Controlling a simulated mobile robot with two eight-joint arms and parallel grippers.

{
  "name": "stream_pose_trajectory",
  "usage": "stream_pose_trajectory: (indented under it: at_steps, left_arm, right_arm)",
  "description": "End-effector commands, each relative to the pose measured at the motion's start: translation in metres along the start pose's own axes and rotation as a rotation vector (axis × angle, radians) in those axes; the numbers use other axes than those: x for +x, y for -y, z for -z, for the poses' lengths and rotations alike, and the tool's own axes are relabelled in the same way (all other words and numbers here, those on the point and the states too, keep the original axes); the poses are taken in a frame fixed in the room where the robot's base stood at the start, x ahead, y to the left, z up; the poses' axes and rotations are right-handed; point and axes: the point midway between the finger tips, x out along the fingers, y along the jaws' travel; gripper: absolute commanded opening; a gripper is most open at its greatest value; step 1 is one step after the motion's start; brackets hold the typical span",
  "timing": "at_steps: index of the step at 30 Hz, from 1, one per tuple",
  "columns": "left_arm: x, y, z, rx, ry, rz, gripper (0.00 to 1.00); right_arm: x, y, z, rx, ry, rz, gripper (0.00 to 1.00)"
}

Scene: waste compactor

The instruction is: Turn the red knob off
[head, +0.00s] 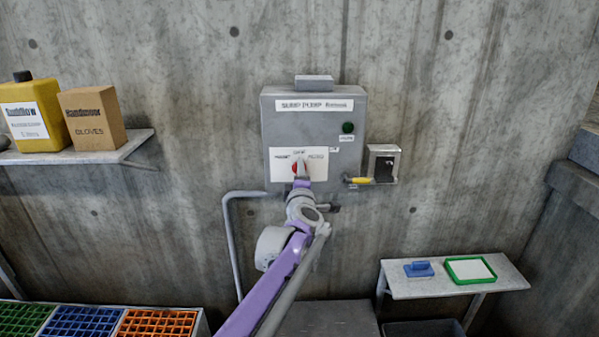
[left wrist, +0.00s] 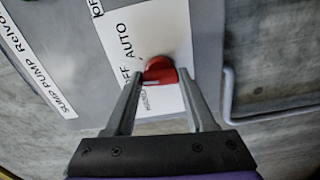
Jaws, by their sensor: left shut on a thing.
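A grey control box (head: 345,123) labelled as a sump pump hangs on the concrete wall. Low on its front is a white label plate (head: 318,156) with a red knob (head: 295,168). In the left wrist view the red knob (left wrist: 161,69) sits between the two fingers of my left gripper (left wrist: 158,82), near the words OFF and AUTO. My left gripper (head: 301,167) is shut on the knob and partly covers it in the head view. I cannot tell which label the knob points to. My right gripper is not in view.
A green button or lamp (head: 347,128) is on the box. A pipe (head: 232,245) runs down below. Shelves stand left (head: 75,157) and lower right (head: 450,290). Coloured crates (head: 85,322) are lower left.

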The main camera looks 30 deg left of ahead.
Motion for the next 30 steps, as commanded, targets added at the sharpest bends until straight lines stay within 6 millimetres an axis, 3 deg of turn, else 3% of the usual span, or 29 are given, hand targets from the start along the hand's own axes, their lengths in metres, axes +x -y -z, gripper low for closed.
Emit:
stream_pose_trajectory:
  at_steps: [9, 23, 24, 28, 30]
  left_arm:
    - [0.0002, -0.0004, 0.0, -0.1, 0.0, 0.0, 0.0]
    - [0.0001, 0.0001, 0.0, -0.112, 0.0, 0.0, 0.0]
    - [0.0001, 0.0001, 0.0, -0.112, 0.0, 0.0, 0.6]
    - [0.0001, 0.0001, 0.0, -0.111, 0.0, 0.0, 0.84]
    - [0.0001, 0.0001, 0.0, -0.111, 0.0, 0.0, 0.85]
  right_arm:
    - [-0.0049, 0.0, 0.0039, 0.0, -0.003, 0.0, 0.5]
    - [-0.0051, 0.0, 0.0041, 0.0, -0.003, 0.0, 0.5]
    - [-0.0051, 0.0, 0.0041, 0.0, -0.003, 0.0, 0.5]
    - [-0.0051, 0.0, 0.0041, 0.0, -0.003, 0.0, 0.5]
    - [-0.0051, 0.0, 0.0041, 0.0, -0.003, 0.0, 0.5]
